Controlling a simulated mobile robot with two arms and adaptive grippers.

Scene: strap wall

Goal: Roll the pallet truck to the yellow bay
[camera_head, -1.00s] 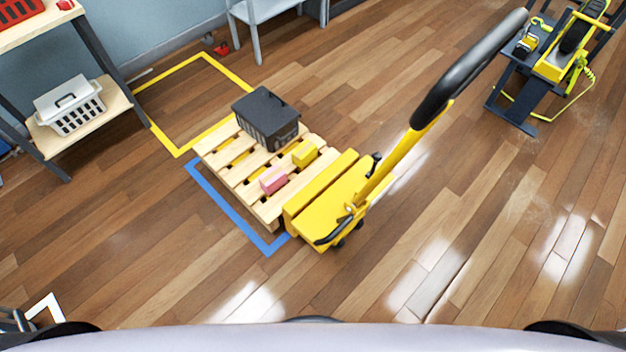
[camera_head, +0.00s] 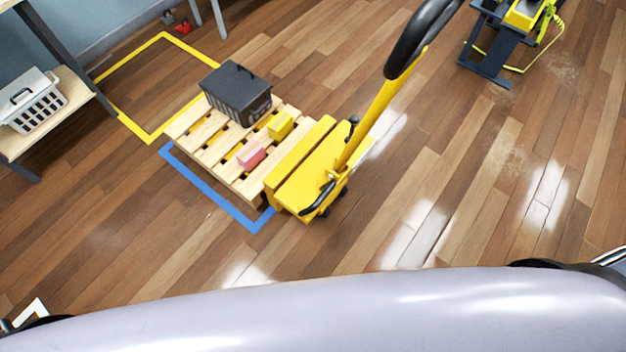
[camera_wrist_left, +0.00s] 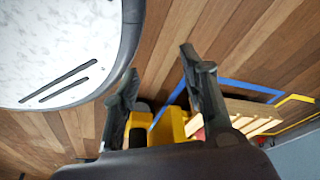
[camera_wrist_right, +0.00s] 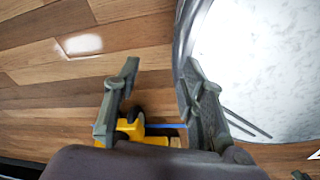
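The yellow pallet truck (camera_head: 308,182) stands with its forks under a wooden pallet (camera_head: 192,128). Its black-topped handle (camera_head: 420,38) leans up to the right. The pallet carries a black crate (camera_head: 237,92), a yellow block (camera_head: 281,126) and a pink block (camera_head: 251,155). The yellow bay outline (camera_head: 151,134) lies on the floor behind and left of the pallet, and a blue outline (camera_head: 207,190) runs along the pallet's near side. My left gripper (camera_wrist_left: 158,72) is open and empty, with the truck beyond its fingers. My right gripper (camera_wrist_right: 155,75) is open and empty. Neither gripper shows in the head view.
A shelf with a white basket (camera_head: 33,100) stands at the left. A dark stand with yellow equipment (camera_head: 487,50) is at the upper right. Small red items (camera_head: 182,27) lie near the back wall. The wooden floor right of the truck is clear.

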